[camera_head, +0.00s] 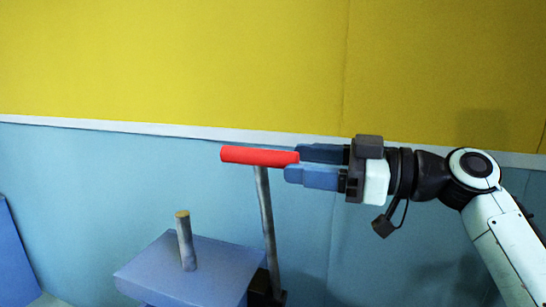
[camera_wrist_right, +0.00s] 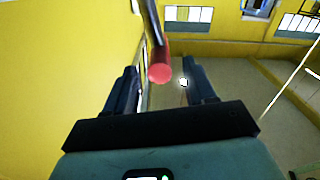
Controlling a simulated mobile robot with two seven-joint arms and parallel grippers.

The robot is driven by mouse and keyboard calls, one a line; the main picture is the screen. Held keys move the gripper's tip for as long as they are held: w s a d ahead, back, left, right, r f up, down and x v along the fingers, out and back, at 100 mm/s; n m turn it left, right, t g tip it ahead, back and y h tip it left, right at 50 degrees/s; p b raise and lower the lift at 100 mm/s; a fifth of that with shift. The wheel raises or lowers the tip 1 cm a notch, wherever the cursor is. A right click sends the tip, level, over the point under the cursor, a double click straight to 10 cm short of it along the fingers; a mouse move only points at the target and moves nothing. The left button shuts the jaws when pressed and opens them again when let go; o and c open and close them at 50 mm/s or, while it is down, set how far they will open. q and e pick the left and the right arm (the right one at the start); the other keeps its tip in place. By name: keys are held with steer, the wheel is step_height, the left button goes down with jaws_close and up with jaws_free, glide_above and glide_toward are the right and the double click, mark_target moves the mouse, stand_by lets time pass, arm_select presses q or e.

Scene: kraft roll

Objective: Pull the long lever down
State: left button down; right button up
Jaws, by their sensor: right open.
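The long lever has a grey rod (camera_head: 267,225) topped by a red crosswise handle (camera_head: 250,156). The rod stands nearly upright, leaning slightly. My right gripper (camera_head: 294,162) is at the handle's right end, with its fingers open. In the right wrist view the round end of the red handle (camera_wrist_right: 159,73) shows between the two spread fingers (camera_wrist_right: 160,68), with gaps on both sides. I cannot tell how far the handle reaches in between them. My left gripper is in neither view.
A blue box (camera_head: 160,270) stands left of the lever, with a short grey peg (camera_head: 186,243) upright on its top. A yellow and blue wall (camera_head: 120,60) is behind. A blue panel (camera_head: 12,255) stands at the far left.

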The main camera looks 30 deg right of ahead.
mark_target(266, 159)
steer(key=x, duration=0.5)
steer(key=shift+w+a+p, duration=0.1)
steer(key=shift+w+p, duration=0.1)
steer(key=shift+p, duration=0.1)
steer(key=shift+s, duration=0.1)
jaws_close()
